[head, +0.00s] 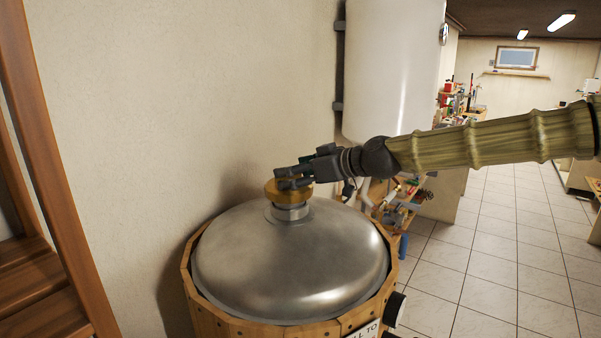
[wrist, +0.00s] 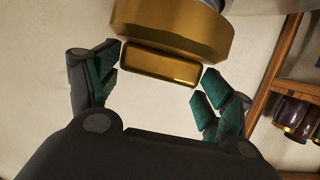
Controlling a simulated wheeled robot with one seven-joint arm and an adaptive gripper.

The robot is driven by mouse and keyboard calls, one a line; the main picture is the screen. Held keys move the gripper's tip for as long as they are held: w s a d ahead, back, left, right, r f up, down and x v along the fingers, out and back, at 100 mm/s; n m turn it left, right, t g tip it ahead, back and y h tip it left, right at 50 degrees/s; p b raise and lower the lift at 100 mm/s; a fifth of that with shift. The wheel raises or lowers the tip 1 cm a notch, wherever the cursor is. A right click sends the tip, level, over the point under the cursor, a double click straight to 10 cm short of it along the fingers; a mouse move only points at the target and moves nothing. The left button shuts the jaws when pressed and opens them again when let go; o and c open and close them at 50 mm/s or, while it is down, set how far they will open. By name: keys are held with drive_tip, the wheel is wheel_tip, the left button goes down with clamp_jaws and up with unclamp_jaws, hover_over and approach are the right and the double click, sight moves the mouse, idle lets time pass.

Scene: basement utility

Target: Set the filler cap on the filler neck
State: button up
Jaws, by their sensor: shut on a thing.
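The brass-coloured filler cap (head: 271,192) is a round disc with a raised grip bar, which shows in the wrist view (wrist: 160,65). My gripper (head: 288,178) is shut on this bar, with a green-padded finger at each end. The cap is right over the short grey metal filler neck (head: 290,212) on top of the domed tank lid (head: 290,265). Its lower edge looks very close to the neck's top. I cannot tell whether they touch or whether the cap sits fully level. My fingers hide part of the cap in the head view.
A wooden-staved tub (head: 205,318) surrounds the dome. A plain wall stands behind it, with a white tank (head: 388,75) at back right. Wooden shelving (head: 45,180) is at left. Cluttered shelves (head: 400,205) stand behind my arm. Tiled floor (head: 480,250) is open at right.

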drive_tip(key=shift+f+b, duration=0.9)
drive_tip(key=shift+f, duration=0.1)
drive_tip(key=o, duration=1.1)
drive_tip(key=v, duration=1.2)
drive_tip(key=shift+d, duration=0.1)
